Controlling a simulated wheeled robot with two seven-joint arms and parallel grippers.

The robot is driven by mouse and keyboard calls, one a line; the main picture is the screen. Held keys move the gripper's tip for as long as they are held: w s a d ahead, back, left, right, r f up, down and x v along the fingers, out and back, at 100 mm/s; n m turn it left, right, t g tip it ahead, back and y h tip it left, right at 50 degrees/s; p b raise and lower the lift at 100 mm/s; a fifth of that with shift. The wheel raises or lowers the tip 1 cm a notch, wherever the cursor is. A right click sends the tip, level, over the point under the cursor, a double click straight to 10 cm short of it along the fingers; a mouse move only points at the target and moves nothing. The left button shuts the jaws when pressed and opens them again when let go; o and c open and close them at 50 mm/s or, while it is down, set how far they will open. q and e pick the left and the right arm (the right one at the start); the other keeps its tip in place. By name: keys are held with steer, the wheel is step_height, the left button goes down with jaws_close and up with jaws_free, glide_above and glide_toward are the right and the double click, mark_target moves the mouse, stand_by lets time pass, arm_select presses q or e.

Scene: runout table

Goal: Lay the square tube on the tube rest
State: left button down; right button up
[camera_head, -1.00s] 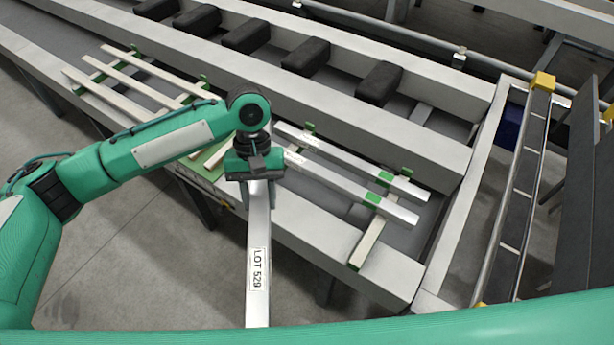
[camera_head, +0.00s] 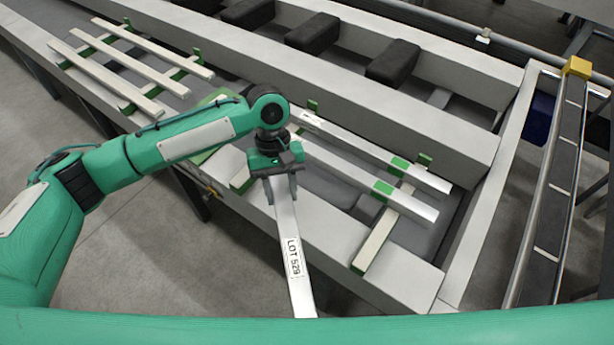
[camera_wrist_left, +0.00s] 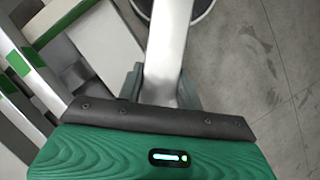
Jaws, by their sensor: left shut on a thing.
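The square tube (camera_head: 301,280) is a long pale metal bar with a "LOT 529" label. My left gripper (camera_head: 281,188) is shut on it near its far end. The tube slants toward me in front of the table, and its near end is hidden by my green body. In the left wrist view, the tube (camera_wrist_left: 168,45) runs between the fingers (camera_wrist_left: 160,90). The tube rest seems to be the pale, green-tipped bearers (camera_head: 378,242) on the table, crossed by two similar tubes (camera_head: 360,177). My right gripper is not in view.
Several pale slats (camera_head: 105,75) lie on green-tipped bearers at the far left. Black blocks (camera_head: 393,62) sit in the channel behind the grey beam (camera_head: 420,130). A railed conveyor with a yellow cap (camera_head: 577,67) stands at the right. The near beam (camera_head: 330,245) edges the table.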

arm_select(q)
steer(key=w+d+f+n+h, duration=0.1)
steer(key=f+n, duration=0.2)
steer(key=w+d+f+n+t+h+b, duration=0.1)
steer(key=w+d+f+n, duration=0.1)
steer(key=f, duration=0.1)
steer(key=w+d+f+n+b, duration=0.1)
steer(key=w+d+f+n, duration=0.1)
steer(key=f+n, duration=0.1)
steer(key=shift+w+d+f+n+t+h, duration=0.2)
steer(key=shift+n+t+h, duration=0.1)
steer(key=shift+h, duration=0.1)
steer(key=shift+f+b, duration=0.35)
steer(key=shift+b, duration=0.4)
steer(key=shift+f, duration=0.5)
steer(key=c, duration=0.8)
jaws_free()
steer(key=shift+c, duration=0.2)
steer(key=shift+f, duration=0.15)
